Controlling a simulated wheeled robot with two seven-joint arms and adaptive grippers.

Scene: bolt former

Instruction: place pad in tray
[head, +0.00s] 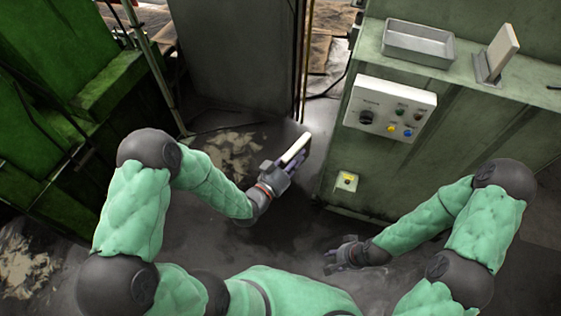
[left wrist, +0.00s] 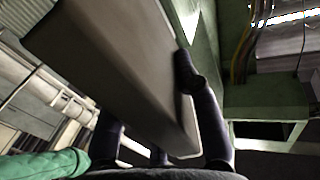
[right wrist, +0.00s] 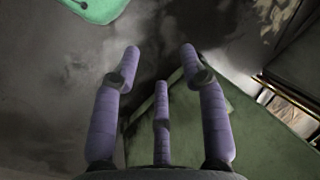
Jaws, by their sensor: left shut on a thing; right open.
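My left gripper (head: 289,163) is shut on the pad (head: 296,149), a pale flat slab. It holds it up in front of the machine, left of the control panel. In the left wrist view the pad (left wrist: 110,65) is large and grey-brown, with fingers along its sides. The tray (head: 418,46) is a shallow metal box on top of the green machine at the upper right. It looks empty and stands apart from the pad. My right gripper (head: 335,258) is low and left of its forearm. In the right wrist view it is open and empty (right wrist: 160,65).
A beige plate (head: 503,52) stands tilted in a metal holder right of the tray. A control panel (head: 390,107) with buttons and a knob sits on the machine front. Dark green machinery (head: 60,50) stands at left.

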